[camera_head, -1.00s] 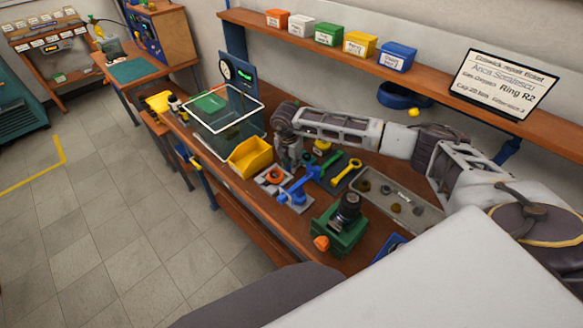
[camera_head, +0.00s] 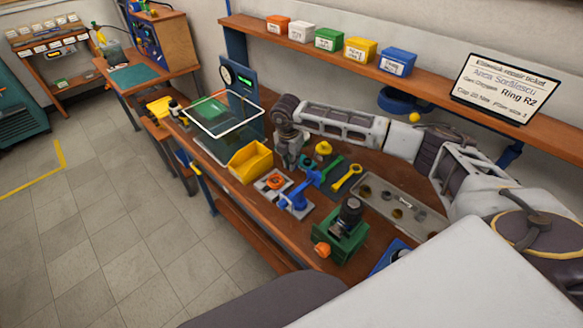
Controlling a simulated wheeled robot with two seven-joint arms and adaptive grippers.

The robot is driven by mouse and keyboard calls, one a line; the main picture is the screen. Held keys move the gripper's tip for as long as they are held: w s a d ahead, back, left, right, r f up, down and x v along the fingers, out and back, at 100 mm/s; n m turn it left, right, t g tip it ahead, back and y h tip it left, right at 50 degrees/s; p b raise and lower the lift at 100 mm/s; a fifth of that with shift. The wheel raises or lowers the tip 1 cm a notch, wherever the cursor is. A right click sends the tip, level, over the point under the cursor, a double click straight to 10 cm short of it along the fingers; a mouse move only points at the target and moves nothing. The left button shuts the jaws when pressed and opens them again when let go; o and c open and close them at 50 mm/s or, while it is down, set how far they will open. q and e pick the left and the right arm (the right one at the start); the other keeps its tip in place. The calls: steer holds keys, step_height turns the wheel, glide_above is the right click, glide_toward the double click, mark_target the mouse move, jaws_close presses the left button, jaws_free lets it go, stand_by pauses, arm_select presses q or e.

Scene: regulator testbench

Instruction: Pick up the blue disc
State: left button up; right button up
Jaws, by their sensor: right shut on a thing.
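I cannot single out a blue disc on the bench with certainty. A grey plate with an orange round part (camera_head: 274,182) lies to the left in front of the gripper. A yellow knobbed part (camera_head: 323,148) stands just right of the gripper. My left gripper is not in view.
A yellow bin (camera_head: 250,162) and a clear box (camera_head: 226,150) stand left of the gripper. A green fixture (camera_head: 341,240) with a dark cylinder is at the front. A grey parts tray (camera_head: 383,206) lies to the right. Green and yellow wrenches lie between. A shelf (camera_head: 450,90) runs behind.

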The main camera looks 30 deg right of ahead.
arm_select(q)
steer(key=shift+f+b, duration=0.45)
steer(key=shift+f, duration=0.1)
arm_select(e)
steer(key=shift+r, duration=3)
jaws_close()
